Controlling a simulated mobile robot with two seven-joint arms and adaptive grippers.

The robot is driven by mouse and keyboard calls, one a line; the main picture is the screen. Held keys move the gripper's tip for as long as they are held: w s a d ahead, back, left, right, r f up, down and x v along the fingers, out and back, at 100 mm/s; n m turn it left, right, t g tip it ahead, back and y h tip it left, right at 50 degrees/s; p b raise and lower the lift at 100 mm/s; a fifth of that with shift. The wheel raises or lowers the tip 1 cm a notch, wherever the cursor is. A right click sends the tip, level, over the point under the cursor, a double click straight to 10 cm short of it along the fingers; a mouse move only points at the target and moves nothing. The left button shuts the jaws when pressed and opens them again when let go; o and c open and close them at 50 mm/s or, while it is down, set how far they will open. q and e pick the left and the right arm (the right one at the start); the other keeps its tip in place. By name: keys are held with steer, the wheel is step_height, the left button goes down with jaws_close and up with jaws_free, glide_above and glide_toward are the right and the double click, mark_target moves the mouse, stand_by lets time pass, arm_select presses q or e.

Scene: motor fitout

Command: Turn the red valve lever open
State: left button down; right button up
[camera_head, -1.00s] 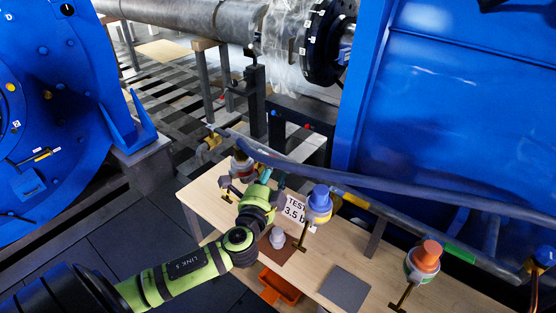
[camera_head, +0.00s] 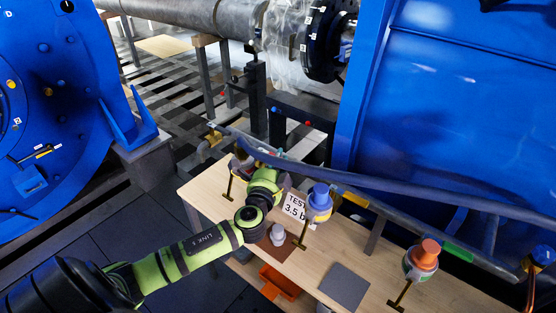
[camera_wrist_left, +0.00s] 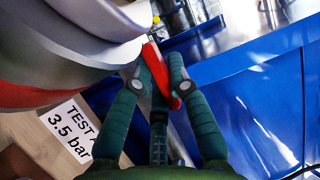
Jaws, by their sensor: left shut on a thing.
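The red valve lever (camera_wrist_left: 160,72) shows in the left wrist view as a red strip between the two dark green fingers of my left gripper (camera_wrist_left: 163,62). The gripper is shut on it. Beside it, at left, is a large pale round body (camera_wrist_left: 70,45) with a red band, very close to the camera. In the head view my left arm reaches over the bench to the valve at its far left corner. There the wrist (camera_head: 265,185) hides the lever and most of the fingers. My right gripper is in neither view.
The wooden bench (camera_head: 320,270) carries a blue-capped fitting (camera_head: 320,198), an orange-capped fitting (camera_head: 426,254), a grey pad (camera_head: 345,288) and a "TEST 3.5 bar" sign (camera_head: 294,206). A blue-grey hose (camera_head: 400,190) runs along its back. An orange tray (camera_head: 280,283) sits below.

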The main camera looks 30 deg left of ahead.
arm_select(q)
steer(key=n+y, duration=0.1)
steer(key=w+n+g+y+b, duration=0.1)
steer(key=n+g+y, duration=0.1)
steer(key=y, duration=0.1)
steer(key=shift+w, duration=0.25)
steer(key=c, duration=1.2)
jaws_free()
